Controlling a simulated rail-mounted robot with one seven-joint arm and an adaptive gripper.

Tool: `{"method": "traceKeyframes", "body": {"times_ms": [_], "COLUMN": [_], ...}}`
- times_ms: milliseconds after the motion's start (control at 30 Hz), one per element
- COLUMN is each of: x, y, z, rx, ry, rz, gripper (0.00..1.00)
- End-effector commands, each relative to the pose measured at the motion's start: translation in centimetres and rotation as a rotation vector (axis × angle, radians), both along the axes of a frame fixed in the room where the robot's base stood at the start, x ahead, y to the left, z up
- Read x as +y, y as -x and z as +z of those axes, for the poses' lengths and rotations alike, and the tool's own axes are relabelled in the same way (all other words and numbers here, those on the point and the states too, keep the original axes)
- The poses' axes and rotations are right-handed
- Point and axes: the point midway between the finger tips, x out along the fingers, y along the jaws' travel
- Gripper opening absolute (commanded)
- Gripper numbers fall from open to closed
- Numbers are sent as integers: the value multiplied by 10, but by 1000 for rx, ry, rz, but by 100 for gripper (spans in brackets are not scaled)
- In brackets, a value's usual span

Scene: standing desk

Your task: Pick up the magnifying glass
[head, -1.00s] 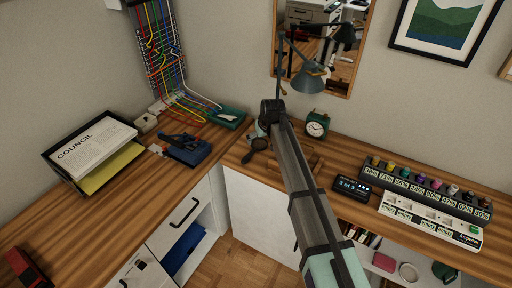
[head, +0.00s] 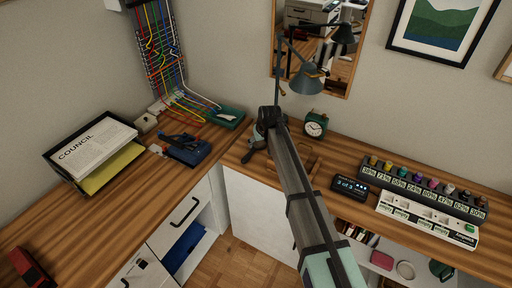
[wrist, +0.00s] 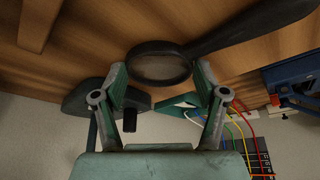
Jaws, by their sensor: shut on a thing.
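The magnifying glass has a round black-rimmed lens (wrist: 160,64) and a dark handle (wrist: 255,28) reaching to the upper right in the wrist view. My gripper (wrist: 160,78) has one finger on each side of the rim, shut on it. In the head view, my gripper (head: 262,132) is at the back corner of the wooden desk, and the dark handle of the magnifying glass (head: 248,156) shows beside it. My arm hides part of the glass there. I cannot tell whether the glass still touches the desk.
A desk lamp (head: 306,80) and a green clock (head: 315,124) stand just right of my gripper. A teal tray (head: 226,118) and a blue device (head: 187,149) lie to the left. A small display (head: 350,187) and a marker rack (head: 425,186) are farther right.

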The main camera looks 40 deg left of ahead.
Motion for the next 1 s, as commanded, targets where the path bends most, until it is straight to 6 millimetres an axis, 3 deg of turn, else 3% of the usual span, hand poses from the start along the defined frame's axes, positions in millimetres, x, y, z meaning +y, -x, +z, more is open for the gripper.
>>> {"method": "traceKeyframes", "body": {"times_ms": [233, 333, 367, 467, 667, 1000], "x": [0, 0, 0, 0, 0, 1], "y": [0, 0, 0, 0, 0, -1], "z": [0, 7, 10, 21, 62, 150], "rx": [3, 3, 2, 2, 0, 0], "ry": [3, 2, 1, 1, -1, 0], "rz": [0, -1, -1, -1, -1, 0], "gripper": [34, 13, 0, 0, 0, 0]}}
